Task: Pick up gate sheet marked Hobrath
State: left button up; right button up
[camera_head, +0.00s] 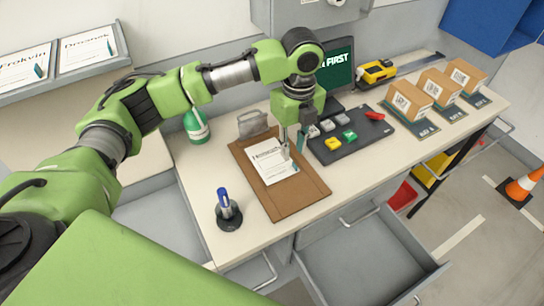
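A white gate sheet (270,167) with a handwritten-style heading starting with H lies on a brown clipboard (287,200) on the desk. The end of the heading is too small to read surely. My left gripper (293,148) points down over the sheet's upper right edge. Its two fingers stand apart, with nothing seen between them. I cannot tell whether the fingertips touch the sheet. My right gripper is not in view.
A dark tray with coloured keys (350,134) lies close right of the clipboard. A pen in a holder (228,211) stands front left, a green bottle (196,127) behind. Boxes (408,101) stand at right. A drawer (370,262) is open below. Other sheets (87,50) lie in a rack upper left.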

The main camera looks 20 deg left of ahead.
aim_at(294, 163)
pick_arm(q)
notch_tip(294, 163, down, 2)
jog(key=shift+w+d+f+p, duration=0.15)
jog(key=shift+f+p, duration=0.05)
jog(key=shift+p, duration=0.65)
notch_tip(294, 163, down, 3)
jog(key=shift+w+p, duration=0.1)
jog(key=shift+p, duration=0.25)
jog(key=shift+f, duration=0.1)
grip_shut()
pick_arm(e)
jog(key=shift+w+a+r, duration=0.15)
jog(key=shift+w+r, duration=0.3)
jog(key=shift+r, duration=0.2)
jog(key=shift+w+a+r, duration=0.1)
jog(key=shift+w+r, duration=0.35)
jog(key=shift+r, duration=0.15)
